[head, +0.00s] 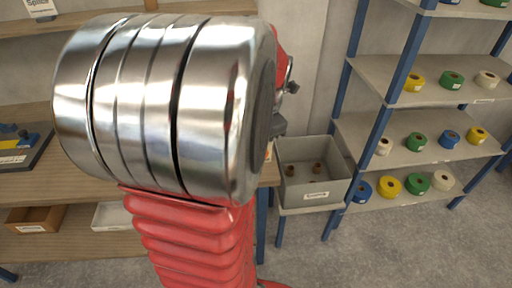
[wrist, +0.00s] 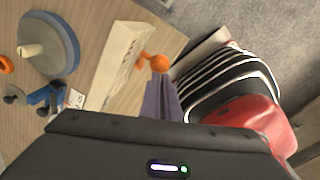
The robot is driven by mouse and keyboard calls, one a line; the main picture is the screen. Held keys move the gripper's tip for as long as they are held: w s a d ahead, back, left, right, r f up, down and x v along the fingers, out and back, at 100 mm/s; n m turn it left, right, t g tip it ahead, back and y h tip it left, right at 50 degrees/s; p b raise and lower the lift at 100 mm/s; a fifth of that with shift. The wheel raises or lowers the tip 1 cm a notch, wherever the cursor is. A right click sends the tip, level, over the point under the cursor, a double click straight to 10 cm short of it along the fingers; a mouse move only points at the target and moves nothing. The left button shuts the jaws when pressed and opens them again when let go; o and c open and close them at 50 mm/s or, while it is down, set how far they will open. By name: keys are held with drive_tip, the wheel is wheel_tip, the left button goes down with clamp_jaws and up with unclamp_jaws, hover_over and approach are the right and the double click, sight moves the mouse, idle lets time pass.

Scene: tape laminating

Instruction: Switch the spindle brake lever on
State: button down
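In the wrist view, a lever with an orange ball knob (wrist: 160,62) sticks out from the side of a long cream housing (wrist: 124,62) on the wooden bench. I cannot tell for sure that it is the spindle brake lever, nor which setting it is in. A blue-grey disc with a cream spindle (wrist: 32,50) stands left of the housing. The dark body of my gripper (wrist: 165,140) fills the bottom of the wrist view, just below the housing. A tapered purple-grey piece shows between it and the knob. In the head view my arm hides most of the gripper.
A blue bracket (wrist: 45,97) and an orange ring (wrist: 5,65) lie left in the wrist view. In the head view a grey bin (head: 313,190) holds small brown rolls, beside a shelf rack (head: 400,95) of coloured tape rolls. A blue-and-yellow tool (head: 15,140) lies on the left bench.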

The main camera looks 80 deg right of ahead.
drive_tip(key=shift+s+d+f, duration=0.25)
drive_tip(key=shift+s, duration=0.35)
drive_tip(key=shift+a, duration=0.1)
wheel_tip(320, 180, up, 11)
drive_tip(key=s+a, duration=0.2)
drive_tip(key=shift+s+r, duration=0.15)
drive_tip(key=shift+s, duration=0.1)
idle(0.4)
idle(0.6)
